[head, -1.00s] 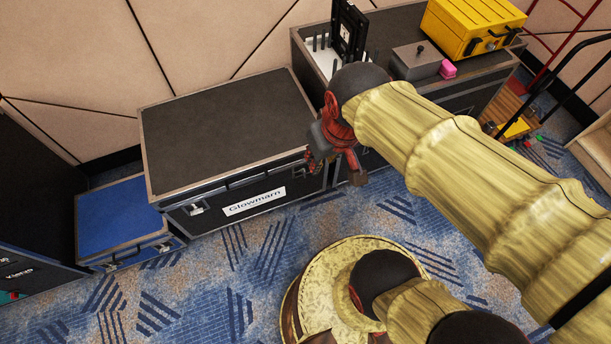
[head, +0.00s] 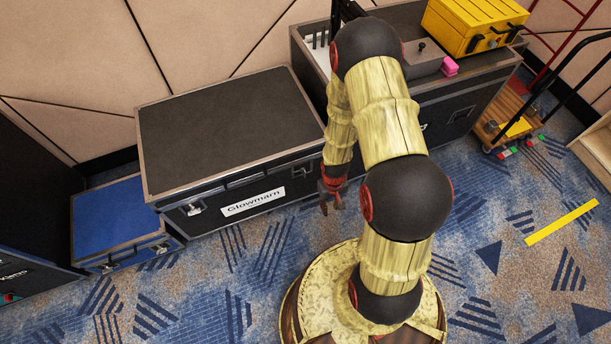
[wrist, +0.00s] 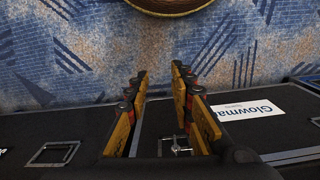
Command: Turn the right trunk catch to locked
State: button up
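The black trunk (head: 228,125) with the white Glowmarn label (head: 253,201) stands against the wall. Its right catch (head: 300,172) is a small metal piece on the front face, right of the label. In the wrist view a metal catch (wrist: 175,146) shows low between my fingers, beside the label (wrist: 248,109); whether it is locked is too small to tell. My gripper (head: 331,204) is open and empty, pointing down in front of the trunk's right end, apart from the catch. Its two spread fingers show in the wrist view (wrist: 159,78). The left catch (head: 193,209) is visible.
A blue case (head: 115,215) stands left of the trunk. A hand truck (head: 520,125) stands farther right. The carpet in front is clear.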

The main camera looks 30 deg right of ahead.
notch_tip(320, 180, down, 14)
jog(key=s+a+f+t, duration=0.1)
jog(key=s+t, duration=0.1)
jog(key=t, duration=0.1)
jog(key=n+t+h, duration=0.1)
jog(key=t, duration=1)
send_near(304, 172)
notch_tip(304, 172, down, 2)
jog(key=w, duration=0.1)
jog(key=b+x, duration=0.3)
jog(key=x, duration=0.5)
jog(key=shift+d+b, duration=0.2)
jog(key=shift+b, duration=0.15)
jog(key=c, duration=0.3)
grip_shut()
jog(key=shift+r, duration=0.1)
